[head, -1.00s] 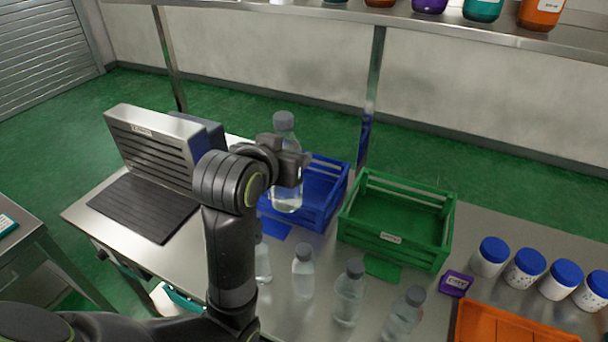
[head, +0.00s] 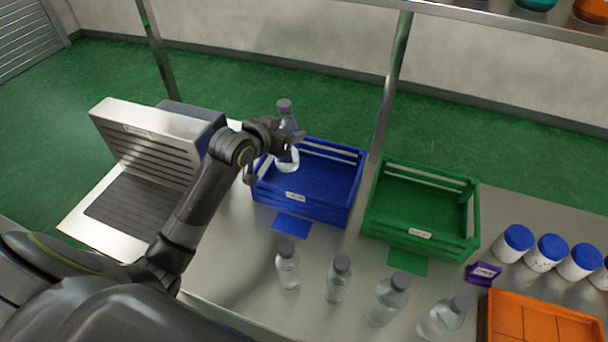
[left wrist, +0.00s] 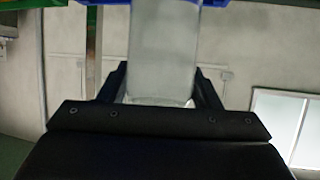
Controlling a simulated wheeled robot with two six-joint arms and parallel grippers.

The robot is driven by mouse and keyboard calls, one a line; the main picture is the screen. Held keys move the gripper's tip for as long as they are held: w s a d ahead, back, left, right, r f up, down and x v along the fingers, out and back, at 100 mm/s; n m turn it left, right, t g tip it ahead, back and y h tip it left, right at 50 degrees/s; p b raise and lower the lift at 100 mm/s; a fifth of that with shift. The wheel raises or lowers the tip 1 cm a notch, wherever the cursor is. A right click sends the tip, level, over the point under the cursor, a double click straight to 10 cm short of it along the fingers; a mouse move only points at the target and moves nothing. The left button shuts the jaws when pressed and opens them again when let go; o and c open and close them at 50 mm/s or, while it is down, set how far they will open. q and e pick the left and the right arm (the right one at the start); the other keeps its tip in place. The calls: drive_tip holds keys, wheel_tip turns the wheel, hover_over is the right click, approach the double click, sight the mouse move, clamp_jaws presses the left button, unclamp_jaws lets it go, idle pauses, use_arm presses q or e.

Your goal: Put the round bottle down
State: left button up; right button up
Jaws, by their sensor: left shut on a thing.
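My left gripper (head: 288,138) is shut on a clear round bottle (head: 287,158) with a grey cap. The bottle is close to upright and shows over the left part of the blue crate (head: 312,206). Whether its base touches the crate floor I cannot tell. In the left wrist view the clear bottle (left wrist: 163,50) stands between the two fingers (left wrist: 163,92). The blue crate looks otherwise empty. My right gripper is in neither view.
An empty green crate (head: 420,239) stands right of the blue one. Several clear bottles (head: 338,280) stand along the front. White jars with blue caps (head: 513,244), a purple sign (head: 483,273) and an orange tray (head: 535,305) are at right. A grey slatted machine (head: 150,150) is at left.

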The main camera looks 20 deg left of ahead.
sight(286, 158)
use_arm(q)
wheel_tip(286, 158, down, 5)
drive_tip(key=shift+a+r+p, duration=0.1)
drive_tip(key=shift+r+p, duration=0.05)
drive_tip(key=shift+p, duration=0.15)
drive_tip(key=shift+f+p, duration=0.3)
drive_tip(key=shift+f, duration=2)
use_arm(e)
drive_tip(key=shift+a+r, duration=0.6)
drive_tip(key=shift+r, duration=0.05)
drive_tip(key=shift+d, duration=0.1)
use_arm(q)
drive_tip(key=shift+f, duration=0.15)
drive_tip(key=o, duration=1.4)
drive_tip(key=shift+c, duration=0.2)
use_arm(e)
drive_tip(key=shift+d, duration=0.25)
